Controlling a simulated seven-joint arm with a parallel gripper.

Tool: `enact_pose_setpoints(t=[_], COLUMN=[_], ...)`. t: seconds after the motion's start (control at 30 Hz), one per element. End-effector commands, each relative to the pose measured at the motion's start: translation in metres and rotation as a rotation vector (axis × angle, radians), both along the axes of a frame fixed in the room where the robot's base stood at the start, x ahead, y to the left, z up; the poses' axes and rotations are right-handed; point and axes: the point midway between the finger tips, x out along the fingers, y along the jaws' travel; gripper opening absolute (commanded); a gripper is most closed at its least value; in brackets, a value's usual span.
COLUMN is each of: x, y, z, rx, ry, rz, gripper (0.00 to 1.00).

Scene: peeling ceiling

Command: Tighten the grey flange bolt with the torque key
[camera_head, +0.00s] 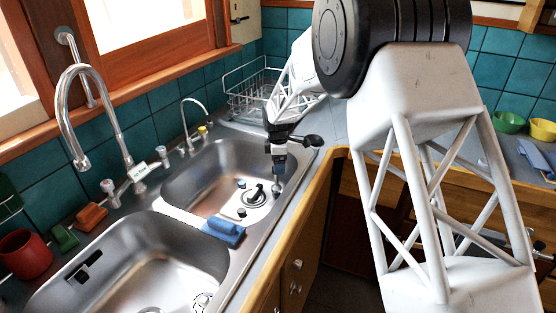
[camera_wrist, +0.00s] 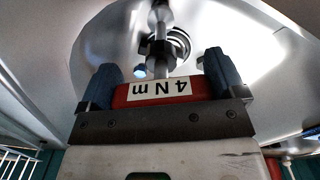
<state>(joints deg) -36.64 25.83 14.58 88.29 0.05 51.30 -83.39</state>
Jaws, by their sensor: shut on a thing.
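My gripper (camera_head: 279,160) hangs over the far sink basin, pointing down. In the wrist view its two blue fingers (camera_wrist: 164,85) are shut on the red handle of the torque key (camera_wrist: 121,95), which carries a white "4 N m" label. The key's grey shaft runs away from the fingers towards the sink floor. Small bolt heads (camera_head: 241,184) stand around a dark round fitting (camera_head: 256,195) on the far basin's floor. I cannot tell which is the grey flange bolt, or whether the key's tip touches one.
A blue sponge or cloth (camera_head: 224,230) lies on the divider between the basins. Taps (camera_head: 110,120) rise along the left. A wire dish rack (camera_head: 248,92) stands behind the far basin. The near basin (camera_head: 130,262) has free room.

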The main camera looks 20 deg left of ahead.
Motion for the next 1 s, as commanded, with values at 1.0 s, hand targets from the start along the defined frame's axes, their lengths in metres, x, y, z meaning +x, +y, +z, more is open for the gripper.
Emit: enact_pose_setpoints(t=[1.0], x=[0.0007], y=[0.0011], z=[-0.0016], rx=[0.000], ry=[0.000], rz=[0.233], gripper=[0.47])
